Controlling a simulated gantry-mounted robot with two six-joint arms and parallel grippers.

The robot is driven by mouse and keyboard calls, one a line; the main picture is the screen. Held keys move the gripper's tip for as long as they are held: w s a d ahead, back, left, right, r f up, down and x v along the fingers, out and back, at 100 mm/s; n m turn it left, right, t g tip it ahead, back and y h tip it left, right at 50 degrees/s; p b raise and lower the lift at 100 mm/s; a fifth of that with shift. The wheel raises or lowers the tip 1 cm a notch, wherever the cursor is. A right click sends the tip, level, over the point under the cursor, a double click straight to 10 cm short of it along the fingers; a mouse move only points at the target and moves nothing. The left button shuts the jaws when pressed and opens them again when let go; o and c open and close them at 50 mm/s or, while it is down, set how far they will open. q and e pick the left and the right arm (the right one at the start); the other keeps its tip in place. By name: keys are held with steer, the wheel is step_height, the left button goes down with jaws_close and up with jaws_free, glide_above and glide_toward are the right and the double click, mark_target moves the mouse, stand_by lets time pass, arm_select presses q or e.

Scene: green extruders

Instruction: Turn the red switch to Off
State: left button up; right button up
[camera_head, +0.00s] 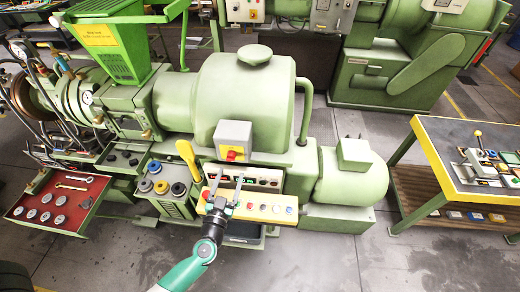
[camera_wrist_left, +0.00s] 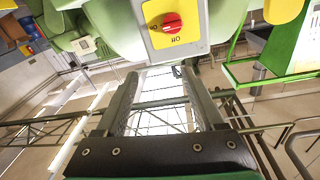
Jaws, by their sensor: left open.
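The red switch (camera_head: 232,156) is a knob on a yellow plate on the front of a grey box (camera_head: 234,135) on the green extruder. In the left wrist view the red switch (camera_wrist_left: 172,22) shows near the top, with small rotated lettering on the yellow plate (camera_wrist_left: 188,38) around it. I cannot surely tell which mark the knob points at. My left gripper (camera_head: 229,178) is below and in front of the switch in the head view. Its two fingers, also in the left wrist view (camera_wrist_left: 160,75), are apart with nothing between them. They appear clear of the knob.
A control panel with several buttons (camera_head: 265,208) lies just under my left gripper. A yellow handle (camera_head: 187,157) stands to its left. A red drawer with tools (camera_head: 58,200) is open at far left. A workbench (camera_head: 455,165) stands at right. The floor between is clear.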

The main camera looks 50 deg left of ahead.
arm_select(q)
steer(key=g+b, duration=0.1)
glide_toward(231, 157)
steer(key=f+b+x, duration=0.1)
steer(key=b+x, duration=0.1)
steer(key=x, duration=0.6)
steer(key=shift+a, duration=0.3)
arm_select(e)
steer(key=f, duration=0.4)
steer(key=shift+s, duration=0.35)
arm_select(q)
steer(key=shift+w, duration=0.1)
jaws_close()
